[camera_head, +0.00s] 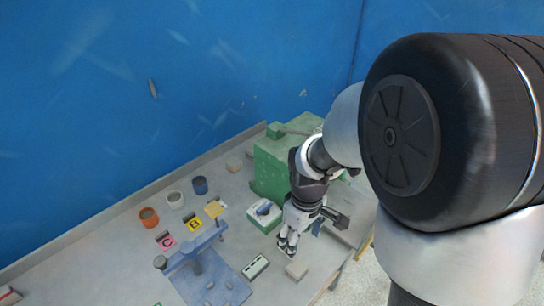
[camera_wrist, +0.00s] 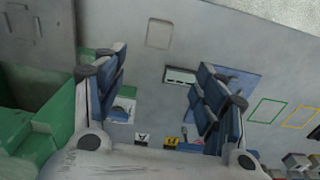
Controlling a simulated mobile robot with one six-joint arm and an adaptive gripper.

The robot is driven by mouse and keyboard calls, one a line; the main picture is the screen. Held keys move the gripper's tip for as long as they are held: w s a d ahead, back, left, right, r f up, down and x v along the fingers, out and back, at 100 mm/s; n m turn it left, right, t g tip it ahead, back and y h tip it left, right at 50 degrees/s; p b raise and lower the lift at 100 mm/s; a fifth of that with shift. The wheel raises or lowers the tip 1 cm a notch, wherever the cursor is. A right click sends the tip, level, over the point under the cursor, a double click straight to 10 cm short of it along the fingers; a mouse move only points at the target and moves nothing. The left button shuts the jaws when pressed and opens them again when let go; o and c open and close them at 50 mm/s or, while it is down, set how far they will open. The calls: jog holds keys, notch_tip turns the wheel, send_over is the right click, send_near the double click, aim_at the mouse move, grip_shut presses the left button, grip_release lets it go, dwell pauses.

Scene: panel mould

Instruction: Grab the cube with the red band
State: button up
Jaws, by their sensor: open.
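I cannot make out a cube with a red band for certain. At the lower left edge of the head view a small, cut-off object with red on it (camera_head: 10,297) shows, too partial to name. In the wrist view a cluster of small grey and dark blocks (camera_wrist: 300,162) sits at the lower right; no band is readable on them. My gripper (camera_head: 287,246) is over the right part of the table, above and near a pale flat block. In the wrist view my gripper (camera_wrist: 162,88) has its blue-padded fingers wide apart, with nothing between them.
A big green box (camera_head: 268,172) stands behind my gripper, with a green-white box (camera_head: 263,215) beside it. The pale block (camera_head: 297,269), a small device (camera_head: 255,267) and a blue mat (camera_head: 225,286) with a stand lie in front. Cups (camera_head: 174,199) and letter cards (camera_head: 193,223) are left.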

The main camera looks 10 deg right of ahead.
aim_at(297, 267)
jog(key=f+b, duration=0.1)
jog(key=f, duration=0.5)
jog(key=f+b, duration=0.2)
jog(key=f, duration=0.4)
jog(key=f+b, duration=0.2)
jog(key=f, duration=0.4)
jog(key=shift+w+d+f, duration=0.15)
jog(key=shift+d+f, duration=0.1)
jog(key=shift+f, duration=0.05)
jog(key=shift+r, duration=0.1)
jog(key=shift+c, duration=0.2)
jog(key=c, duration=1.2)
